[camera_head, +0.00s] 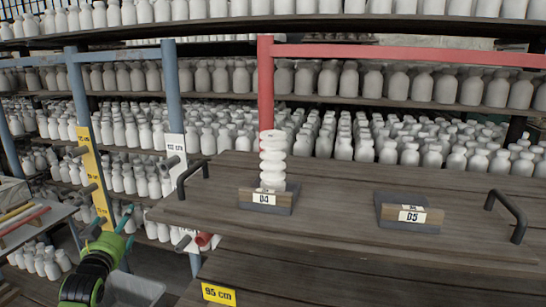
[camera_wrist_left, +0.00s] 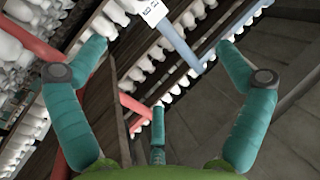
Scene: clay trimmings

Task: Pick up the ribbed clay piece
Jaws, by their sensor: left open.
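The ribbed clay piece (camera_head: 272,160) is white, with several stacked rings. It stands upright on the dark block labelled D4 (camera_head: 284,205), on the wooden board (camera_head: 330,225), in the head view. My left gripper (camera_head: 127,226) is low at the left of the head view, left of the board and well apart from the clay piece. In the left wrist view its teal fingers (camera_wrist_left: 162,45) are spread with nothing held between them. The clay piece cannot be made out in that view. My right gripper is in neither view.
An empty-looking block labelled D5 (camera_head: 385,212) sits right of the clay piece. Dark handles (camera_head: 193,178) (camera_head: 508,215) rise at the board's ends. Blue posts (camera_head: 172,90), a red post (camera_head: 265,90) and shelves of white bottles stand behind. A grey bin (camera_head: 135,290) is below.

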